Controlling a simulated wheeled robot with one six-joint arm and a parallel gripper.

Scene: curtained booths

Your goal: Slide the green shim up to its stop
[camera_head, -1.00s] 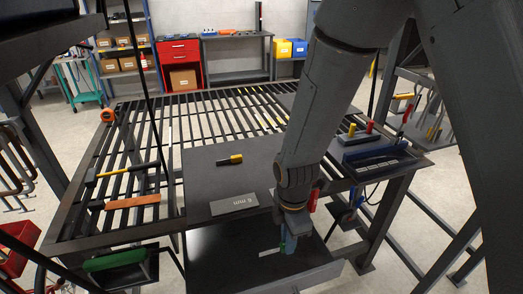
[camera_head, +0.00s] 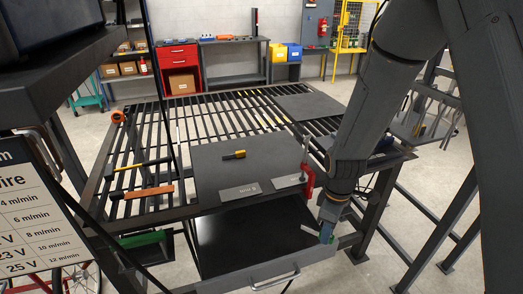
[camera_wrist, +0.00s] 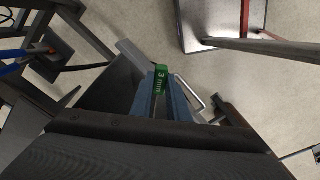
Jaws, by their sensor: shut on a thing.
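The green shim shows in the wrist view (camera_wrist: 162,78) as a small green strip marked "3 mm", between the blue fingers of my gripper (camera_wrist: 160,92). In the head view my gripper (camera_head: 327,232) points down near the right front corner of the open drawer (camera_head: 275,272). A small bit of green (camera_head: 331,240) shows at the fingertips. My gripper is shut on the shim. Most of the shim is hidden by the fingers, and I cannot tell whether it touches the drawer. No stop can be made out.
Above the drawer is a slatted table with a dark plate (camera_head: 225,160). Two grey plates, one on the left (camera_head: 240,190) and one on the right (camera_head: 289,181), lie near its front edge. A red clamp (camera_head: 307,172) stands close to my arm. The drawer's black floor (camera_head: 245,237) looks clear.

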